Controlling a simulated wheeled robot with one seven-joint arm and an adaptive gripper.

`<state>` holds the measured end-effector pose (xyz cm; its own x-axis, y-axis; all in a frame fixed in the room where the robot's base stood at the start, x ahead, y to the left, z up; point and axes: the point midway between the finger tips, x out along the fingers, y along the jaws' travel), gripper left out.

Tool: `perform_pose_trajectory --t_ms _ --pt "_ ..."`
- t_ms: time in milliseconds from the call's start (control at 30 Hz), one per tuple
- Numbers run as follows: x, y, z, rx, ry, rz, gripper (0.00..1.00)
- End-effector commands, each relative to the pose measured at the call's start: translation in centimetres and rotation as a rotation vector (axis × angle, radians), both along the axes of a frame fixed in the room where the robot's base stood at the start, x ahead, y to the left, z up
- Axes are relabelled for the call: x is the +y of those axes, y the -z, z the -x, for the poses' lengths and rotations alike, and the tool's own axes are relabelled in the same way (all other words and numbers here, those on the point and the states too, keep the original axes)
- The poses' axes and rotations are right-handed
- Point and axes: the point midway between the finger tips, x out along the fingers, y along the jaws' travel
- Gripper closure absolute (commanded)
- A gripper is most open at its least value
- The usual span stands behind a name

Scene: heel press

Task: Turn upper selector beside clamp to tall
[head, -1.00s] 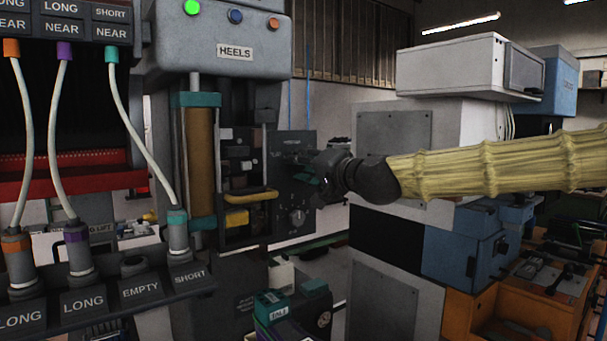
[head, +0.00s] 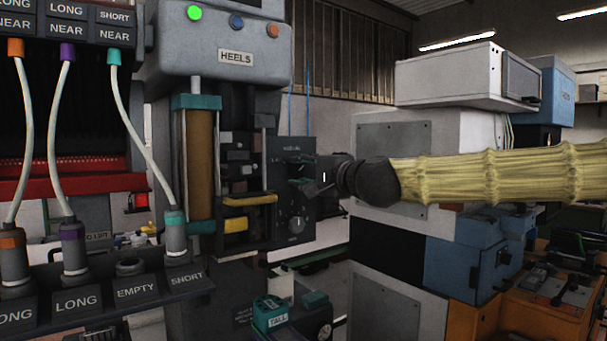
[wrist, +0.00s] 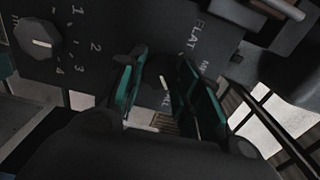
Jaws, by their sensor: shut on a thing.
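The dark selector panel (head: 279,178) stands on the right side of the heel press, beside the clamp opening. My gripper (head: 308,181) reaches it from the right. In the wrist view, the green-edged fingers of my gripper (wrist: 163,91) are shut on the upper selector (wrist: 158,84), a dark knob with a pale pointer line. The word FLAT and part of another label show beside it; the fingers hide other lettering. The lower selector (head: 297,224), marked 1 to 4, is clear of the fingers; it also shows in the wrist view (wrist: 38,43). The head view hides most of the upper selector.
The clamp opening with a yellow bar (head: 250,200) lies left of the panel. A teal box marked TALL (head: 271,312) sits below. Cables with plugs (head: 175,235) stand at the left. A white and grey cabinet (head: 395,165) stands behind my arm.

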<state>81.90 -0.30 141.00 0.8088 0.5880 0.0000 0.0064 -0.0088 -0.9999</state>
Motion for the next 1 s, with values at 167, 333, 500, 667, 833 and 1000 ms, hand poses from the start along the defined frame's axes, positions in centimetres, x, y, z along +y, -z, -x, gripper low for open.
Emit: perform_pose_trajectory --t_ms 167,333,500,667,833,1000 --pt "-0.2 -0.3 -0.1 -0.002 0.004 -0.005 0.9" --pt "-0.2 -0.3 -0.1 -0.002 0.004 -0.004 0.9" --pt "-0.1 -0.2 -0.1 -0.001 0.003 -0.003 0.44" --pt "0.0 -0.1 -0.1 -0.001 0.001 -0.002 0.44" --pt "-0.1 -0.1 0.1 0.0 0.001 -0.001 0.44" --pt "-1.1 -0.1 1.4 0.0 0.0 -0.001 0.44"
